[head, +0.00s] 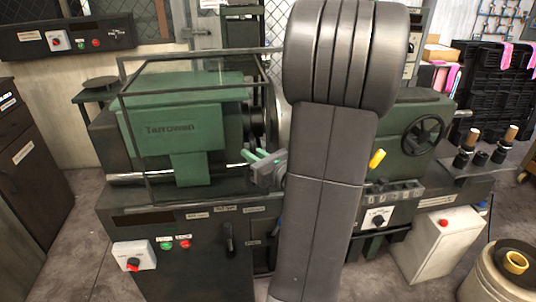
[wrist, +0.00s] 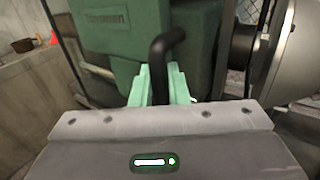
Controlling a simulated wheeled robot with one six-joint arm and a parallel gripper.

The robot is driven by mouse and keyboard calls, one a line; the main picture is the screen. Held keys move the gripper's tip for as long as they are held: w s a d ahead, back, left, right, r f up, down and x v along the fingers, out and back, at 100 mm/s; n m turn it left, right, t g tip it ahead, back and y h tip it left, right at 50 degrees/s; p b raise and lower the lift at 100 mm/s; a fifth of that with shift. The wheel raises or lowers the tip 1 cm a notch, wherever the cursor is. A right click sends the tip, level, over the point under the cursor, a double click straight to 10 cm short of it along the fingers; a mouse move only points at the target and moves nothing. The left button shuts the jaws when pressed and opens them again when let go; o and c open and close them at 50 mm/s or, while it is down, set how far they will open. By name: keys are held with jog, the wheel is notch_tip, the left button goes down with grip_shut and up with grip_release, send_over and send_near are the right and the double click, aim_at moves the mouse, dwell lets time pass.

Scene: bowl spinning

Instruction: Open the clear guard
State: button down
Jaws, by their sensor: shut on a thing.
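The clear guard (head: 200,53) is a see-through box with a dark frame, standing over the green headstock of the lathe in the head view. Its dark frame bars also show in the wrist view. My gripper (head: 262,158), with pale green fingers, is at the guard's right front side. In the wrist view my gripper (wrist: 162,86) is shut on a black curved handle (wrist: 167,46), whose top bends to the right above the fingers. The lower part of the handle is hidden between the fingers. My arm hides the middle of the lathe in the head view.
The green headstock (head: 180,120) is just behind the guard's front. A metal disc (wrist: 287,60) is close on the right in the wrist view. A control box with a red knob (head: 134,257) is at the lower left. A white box (head: 435,250) stands at the right.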

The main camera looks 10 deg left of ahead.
jog(key=shift+s+a, duration=0.15)
jog(key=shift+a, duration=0.2)
jog(key=c, duration=1.8)
grip_release()
jog(key=shift+o, duration=0.2)
jog(key=v, duration=1.3)
jog(key=shift+s+d+b, duration=0.25)
jog(key=shift+d+b, duration=0.05)
jog(key=shift+b, duration=0.05)
jog(key=shift+a, duration=0.1)
jog(key=x, duration=1.3)
jog(key=shift+w+a+p, duration=0.2)
jog(key=shift+w+p, duration=0.1)
jog(key=shift+p, duration=0.05)
jog(key=shift+s+f, duration=0.1)
jog(key=shift+f, duration=0.05)
